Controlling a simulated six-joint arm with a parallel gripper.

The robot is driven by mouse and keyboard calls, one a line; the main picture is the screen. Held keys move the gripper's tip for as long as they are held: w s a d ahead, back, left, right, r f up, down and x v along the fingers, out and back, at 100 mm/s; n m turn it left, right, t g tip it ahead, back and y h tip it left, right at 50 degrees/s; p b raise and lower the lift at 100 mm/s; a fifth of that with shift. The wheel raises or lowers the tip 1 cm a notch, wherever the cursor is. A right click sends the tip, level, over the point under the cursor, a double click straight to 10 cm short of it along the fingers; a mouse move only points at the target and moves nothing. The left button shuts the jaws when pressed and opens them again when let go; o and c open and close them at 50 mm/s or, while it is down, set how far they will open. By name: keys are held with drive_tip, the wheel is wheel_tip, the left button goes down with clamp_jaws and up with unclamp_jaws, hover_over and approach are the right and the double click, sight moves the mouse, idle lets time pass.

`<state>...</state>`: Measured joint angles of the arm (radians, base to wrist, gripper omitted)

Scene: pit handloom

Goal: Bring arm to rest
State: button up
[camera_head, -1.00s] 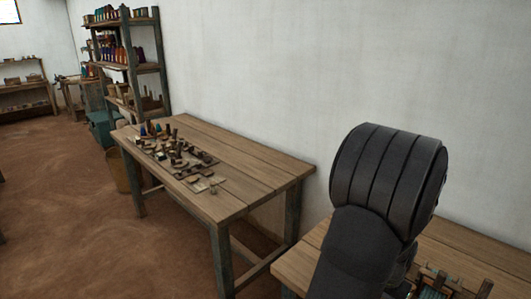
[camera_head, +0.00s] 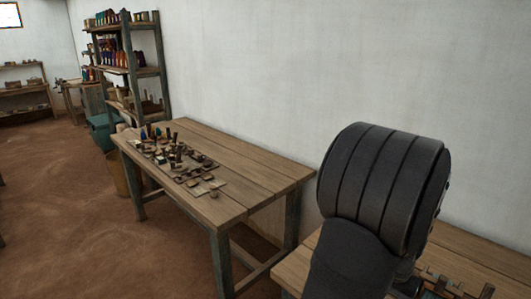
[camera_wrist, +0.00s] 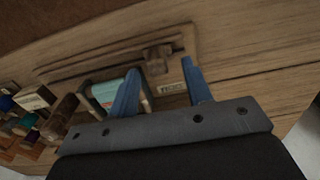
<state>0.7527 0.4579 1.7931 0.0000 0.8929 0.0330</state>
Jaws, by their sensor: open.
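In the wrist view my gripper (camera_wrist: 162,92) shows two blue fingers set apart, with nothing held between them. Beyond the fingers is a wooden tabletop (camera_wrist: 250,45) with a shallow wooden tray (camera_wrist: 110,64) on it. In the head view my dark arm fills the lower right, and the gripper itself is hidden there.
In the head view a wooden table (camera_head: 262,180) with several small tools stands at the centre. Another table (camera_head: 480,250) lies behind my arm at the right. A shelf rack (camera_head: 135,70) stands by the wall. Brown floor (camera_head: 70,210) is clear at the left.

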drive_tip(key=f, duration=0.4)
drive_tip(key=shift+w+a+f, duration=0.15)
drive_tip(key=shift+w+a, duration=0.15)
drive_tip(key=shift+w, duration=0.05)
drive_tip(key=shift+s+d, duration=0.85)
drive_tip(key=shift+s, duration=0.05)
drive_tip(key=shift+o, duration=0.2)
drive_tip(key=o, duration=1.2)
drive_tip(key=shift+c, duration=0.2)
drive_tip(key=shift+s+d+r, duration=0.1)
drive_tip(key=shift+d+r, duration=0.1)
drive_tip(key=shift+r, duration=0.25)
drive_tip(key=w+d+r+n, duration=0.3)
drive_tip(key=w+r+n, duration=0.1)
drive_tip(key=r+n, duration=0.5)
drive_tip(key=w+d+r+n, duration=0.4)
drive_tip(key=w+r+n, duration=0.1)
drive_tip(key=r+n, duration=0.4)
wheel_tip(320, 180, down, 9)
drive_tip(key=shift+s+f, duration=0.2)
drive_tip(key=shift+r, duration=0.1)
